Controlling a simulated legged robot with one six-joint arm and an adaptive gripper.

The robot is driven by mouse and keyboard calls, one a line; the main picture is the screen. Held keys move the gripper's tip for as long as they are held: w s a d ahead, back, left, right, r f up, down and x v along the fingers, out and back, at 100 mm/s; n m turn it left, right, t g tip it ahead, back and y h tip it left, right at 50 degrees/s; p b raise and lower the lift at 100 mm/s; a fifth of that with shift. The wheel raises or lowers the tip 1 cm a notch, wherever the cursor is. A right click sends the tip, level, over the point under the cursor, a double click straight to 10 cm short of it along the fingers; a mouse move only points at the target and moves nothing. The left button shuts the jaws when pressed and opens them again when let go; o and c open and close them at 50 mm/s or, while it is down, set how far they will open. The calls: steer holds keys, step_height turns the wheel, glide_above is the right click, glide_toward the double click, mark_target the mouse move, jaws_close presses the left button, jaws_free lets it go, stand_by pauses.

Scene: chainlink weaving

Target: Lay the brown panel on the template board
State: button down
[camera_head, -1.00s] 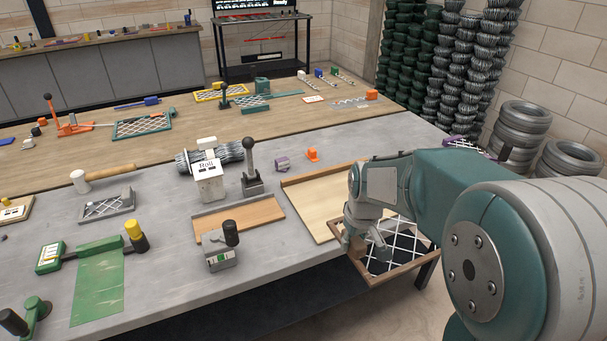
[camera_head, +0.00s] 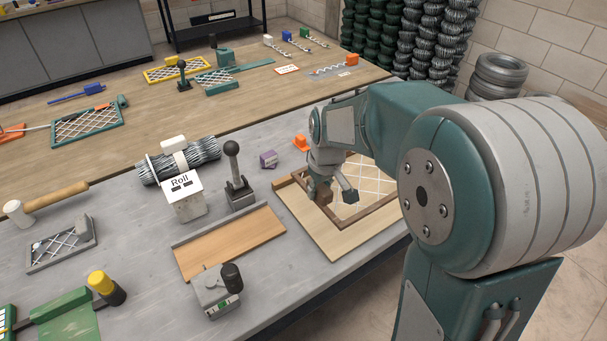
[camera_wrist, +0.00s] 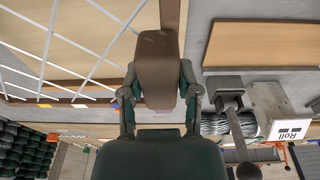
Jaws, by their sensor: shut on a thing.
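The brown panel (camera_head: 368,214), a brown frame with white wire mesh, is over the light wooden template board (camera_head: 328,246) at the right of the grey table. My gripper (camera_head: 334,190) is shut on the left side of its frame. In the wrist view, the panel's brown bar (camera_wrist: 171,14) runs up from between my fingers (camera_wrist: 158,88), with mesh to the left. The board's bare wood shows left of and in front of the frame. I cannot tell whether the panel touches the board. My arm hides the panel's right part.
Left of the board are a wooden tray (camera_head: 228,242), a lever (camera_head: 236,178), a Roll dispenser (camera_head: 182,192) and a small black-knobbed device (camera_head: 218,291). A purple block (camera_head: 268,159) and an orange piece (camera_head: 300,142) lie behind the board. The table's front edge is close.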

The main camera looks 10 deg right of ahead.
steer(key=shift+w+d, duration=0.1)
steer(key=shift+d, duration=0.25)
steer(key=shift+a, duration=0.45)
steer(key=shift+a+f, duration=0.3)
steer(key=shift+f, duration=0.4)
steer(key=f, duration=0.1)
steer(key=d+f, duration=0.1)
steer(key=f, duration=0.1)
steer(key=shift+f, duration=0.15)
steer(key=shift+a+f, duration=0.1)
steer(key=shift+f, duration=0.7)
steer(key=shift+a+f, duration=0.25)
steer(key=shift+f, duration=0.45)
steer(key=shift+d, duration=0.2)
